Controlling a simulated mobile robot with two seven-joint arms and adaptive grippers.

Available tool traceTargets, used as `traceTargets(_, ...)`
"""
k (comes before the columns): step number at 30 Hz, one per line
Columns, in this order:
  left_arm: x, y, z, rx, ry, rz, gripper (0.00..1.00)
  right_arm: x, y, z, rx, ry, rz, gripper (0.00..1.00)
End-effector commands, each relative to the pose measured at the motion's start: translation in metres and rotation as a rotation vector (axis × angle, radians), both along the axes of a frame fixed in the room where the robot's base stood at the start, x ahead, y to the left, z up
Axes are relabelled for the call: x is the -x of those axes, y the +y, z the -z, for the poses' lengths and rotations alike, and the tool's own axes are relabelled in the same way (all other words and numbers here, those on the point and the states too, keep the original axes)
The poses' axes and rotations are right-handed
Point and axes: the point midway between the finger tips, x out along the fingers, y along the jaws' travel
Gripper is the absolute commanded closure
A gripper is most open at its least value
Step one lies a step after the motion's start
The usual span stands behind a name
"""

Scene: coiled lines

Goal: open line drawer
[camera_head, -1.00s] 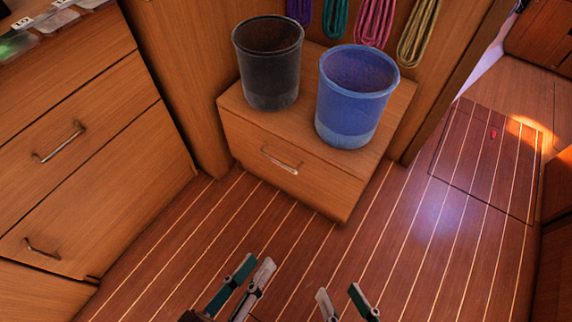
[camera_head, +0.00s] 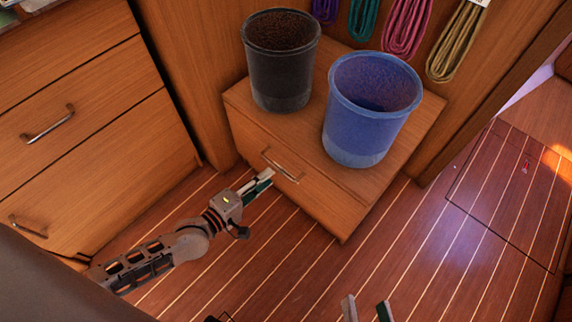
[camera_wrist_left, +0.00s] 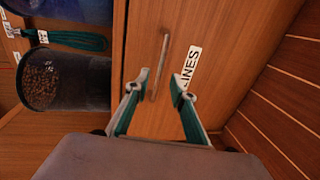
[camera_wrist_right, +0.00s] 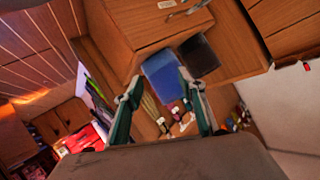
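The line drawer (camera_head: 320,207) is the wooden front of the low box under two buckets, and it looks shut. Its metal bar handle (camera_head: 281,167) is on the front. In the left wrist view the handle (camera_wrist_left: 160,70) lies ahead of and between the fingers, with a white "LINES" label (camera_wrist_left: 187,70) beside it. My left gripper (camera_head: 262,181) is open at the handle; I cannot tell whether the fingers straddle it in depth. My right gripper (camera_head: 366,304) is open and empty, low over the floor; it also shows open in the right wrist view (camera_wrist_right: 160,88).
A black bucket (camera_head: 281,75) and a blue bucket (camera_head: 365,120) stand on the box top. Coiled lines, including a pink one (camera_head: 404,28), hang behind. A cabinet with drawers (camera_head: 85,125) stands left. The striped floor (camera_head: 310,260) before the drawer is clear.

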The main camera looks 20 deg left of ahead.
Motion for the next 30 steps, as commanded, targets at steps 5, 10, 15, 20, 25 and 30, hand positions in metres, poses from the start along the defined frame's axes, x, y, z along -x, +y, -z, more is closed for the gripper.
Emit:
traceTargets(5, -0.025, -0.01, 0.009, 0.0, 0.002, 0.0, 0.76, 0.004, 0.008, 0.005, -0.075, 0.028, 0.029, 0.6)
traceTargets(10, -0.045, -0.018, 0.013, -0.002, 0.003, 0.001, 0.76, 0.006, 0.014, 0.005, -0.142, 0.044, 0.054, 0.6)
traceTargets(15, -0.056, -0.022, 0.013, -0.003, 0.001, 0.003, 0.76, 0.007, 0.018, 0.004, -0.177, 0.05, 0.067, 0.6)
traceTargets(20, -0.059, -0.022, 0.012, -0.004, 0.0, 0.003, 0.76, 0.006, 0.019, 0.002, -0.185, 0.049, 0.069, 0.6)
traceTargets(25, -0.059, -0.022, 0.012, -0.003, -0.001, 0.003, 0.84, 0.006, 0.019, 0.002, -0.186, 0.049, 0.069, 0.6)
traceTargets(30, -0.059, -0.022, 0.012, -0.003, -0.001, 0.003, 1.0, 0.006, 0.019, 0.002, -0.185, 0.049, 0.069, 0.6)
